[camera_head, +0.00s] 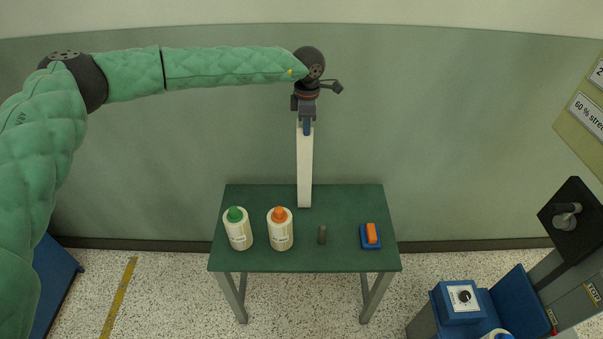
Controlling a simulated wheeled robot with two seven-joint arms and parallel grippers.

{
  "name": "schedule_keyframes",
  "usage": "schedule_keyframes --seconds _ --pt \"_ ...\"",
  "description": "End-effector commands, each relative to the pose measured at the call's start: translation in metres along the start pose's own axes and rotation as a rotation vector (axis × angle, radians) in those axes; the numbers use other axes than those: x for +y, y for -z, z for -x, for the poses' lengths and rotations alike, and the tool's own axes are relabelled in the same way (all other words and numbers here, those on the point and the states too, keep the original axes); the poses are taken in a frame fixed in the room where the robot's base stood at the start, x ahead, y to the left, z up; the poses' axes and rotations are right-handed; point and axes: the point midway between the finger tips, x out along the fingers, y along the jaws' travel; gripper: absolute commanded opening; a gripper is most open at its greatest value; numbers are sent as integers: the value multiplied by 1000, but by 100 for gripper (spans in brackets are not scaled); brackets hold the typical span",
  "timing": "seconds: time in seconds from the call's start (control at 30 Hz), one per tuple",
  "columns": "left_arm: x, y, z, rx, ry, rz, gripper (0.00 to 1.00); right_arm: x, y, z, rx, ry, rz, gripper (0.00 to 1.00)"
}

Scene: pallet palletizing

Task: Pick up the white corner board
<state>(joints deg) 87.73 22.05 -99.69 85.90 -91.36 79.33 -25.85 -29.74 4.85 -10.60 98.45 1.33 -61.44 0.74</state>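The white corner board (304,170) is a long, narrow upright strip in the head view. My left gripper (306,126) is at its top end, pointing down, and is shut on it. The board's lower end overlaps the back part of the green table (340,200); I cannot tell whether it touches the tabletop. My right gripper is not in view.
Blue and grey equipment (462,300) stands at the lower right. A wall is behind.

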Motion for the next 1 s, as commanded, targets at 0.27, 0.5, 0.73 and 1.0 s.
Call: schedule_keyframes --seconds 0.27,0.5,0.73,1.0 --pt "0 0 14 0 -1 0 0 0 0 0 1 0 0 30" --pt "0 0 26 0 -1 0 0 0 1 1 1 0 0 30" --pt "0 0 37 0 0 0 0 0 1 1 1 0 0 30" --pt "0 0 45 0 -1 0 0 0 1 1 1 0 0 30"
